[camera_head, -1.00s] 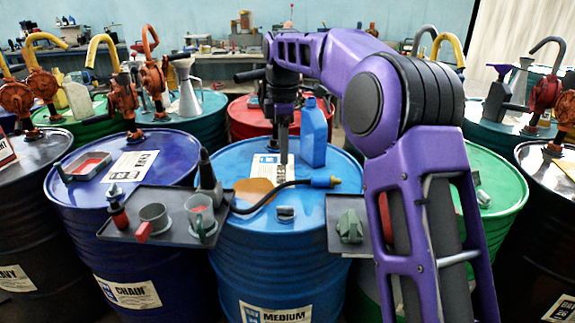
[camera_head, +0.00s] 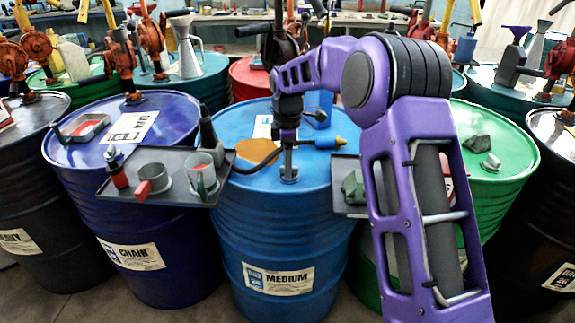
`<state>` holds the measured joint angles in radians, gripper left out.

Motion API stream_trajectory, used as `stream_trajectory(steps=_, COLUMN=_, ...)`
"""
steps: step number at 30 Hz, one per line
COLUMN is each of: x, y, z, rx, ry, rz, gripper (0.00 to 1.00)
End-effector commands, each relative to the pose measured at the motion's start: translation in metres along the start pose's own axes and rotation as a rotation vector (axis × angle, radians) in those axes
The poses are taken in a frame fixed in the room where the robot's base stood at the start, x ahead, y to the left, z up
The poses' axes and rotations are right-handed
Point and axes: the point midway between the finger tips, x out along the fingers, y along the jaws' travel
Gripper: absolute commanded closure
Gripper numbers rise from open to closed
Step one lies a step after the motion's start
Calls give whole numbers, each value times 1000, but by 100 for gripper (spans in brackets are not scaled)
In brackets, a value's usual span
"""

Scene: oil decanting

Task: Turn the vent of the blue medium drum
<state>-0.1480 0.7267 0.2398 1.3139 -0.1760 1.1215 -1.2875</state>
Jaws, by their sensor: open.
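The blue medium drum (camera_head: 272,232) stands in the middle, with a white MEDIUM label on its front. Its vent, a small grey fitting (camera_head: 289,177), sits near the front edge of the lid. My gripper (camera_head: 288,163) points straight down at the vent, with its fingertips at or just above it. It is open; whether the fingers touch the vent or stand around it is too small to tell.
A tray (camera_head: 112,184) with cups and a red-handled tool juts out at left. Another tray (camera_head: 345,207) is at right, partly behind my arm. A blue container (camera_head: 318,102) stands behind.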

Motion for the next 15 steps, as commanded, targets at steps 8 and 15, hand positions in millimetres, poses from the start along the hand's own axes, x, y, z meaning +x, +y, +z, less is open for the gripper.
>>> stream_trajectory(steps=8, x=1, y=0, z=0, rx=0, ry=0, rz=0, gripper=50)
stream_trajectory(steps=15, x=1, y=0, z=0, rx=0, ry=0, rz=0, gripper=93)
